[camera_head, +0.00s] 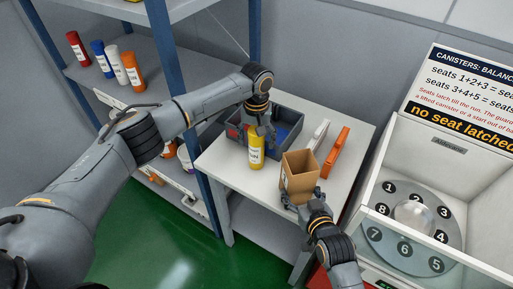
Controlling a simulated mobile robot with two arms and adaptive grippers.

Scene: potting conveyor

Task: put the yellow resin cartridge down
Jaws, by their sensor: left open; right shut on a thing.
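The yellow resin cartridge (256,157) stands upright at the front of the white table, in front of a dark bin. It carries a white label. My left gripper (262,135) is open, right at the top of the cartridge; its fingertips are partly hidden, so I cannot tell whether they touch it. My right gripper (302,199) is shut on an open-topped cardboard box (299,184) at the table's front right.
The dark bin (291,117) holds blue and red items. Shelves with several cartridges (107,60) are at left. A numbered round carousel (414,251) is at right.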

